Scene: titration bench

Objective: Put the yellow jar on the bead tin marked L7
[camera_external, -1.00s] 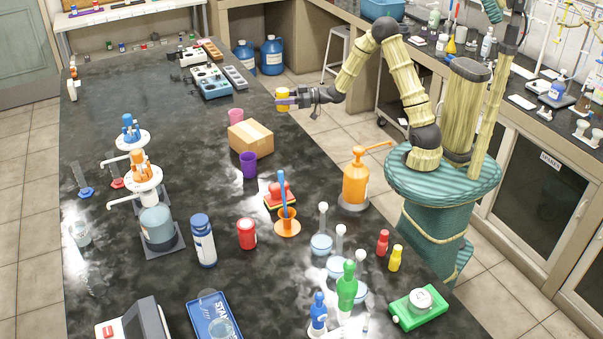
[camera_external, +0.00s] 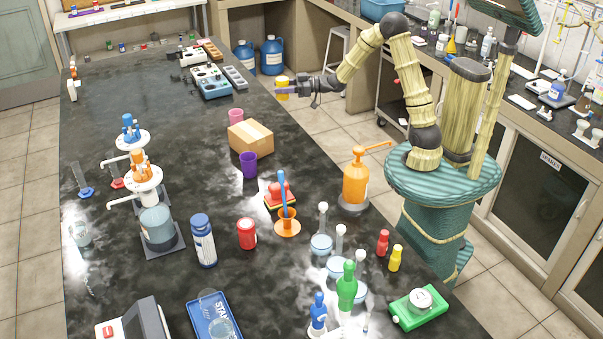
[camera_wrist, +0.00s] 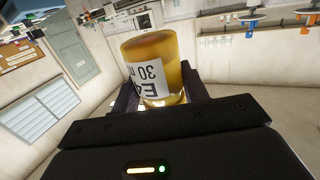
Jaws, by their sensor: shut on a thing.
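The yellow jar (camera_external: 282,83) is in my gripper (camera_external: 290,88), off the bench's right edge at the back in the external view. In the wrist view the yellow jar (camera_wrist: 155,65) is see-through amber with a white label, its print upside down, partly reading "30". The two dark fingers of my gripper (camera_wrist: 157,98) are shut on its sides, and nothing else touches it. I cannot make out a tin marked L7 in either view; the small labels are too small to read.
Grey and blue racks (camera_external: 208,80) sit farther back. An orange pump bottle (camera_external: 356,183) stands nearer.

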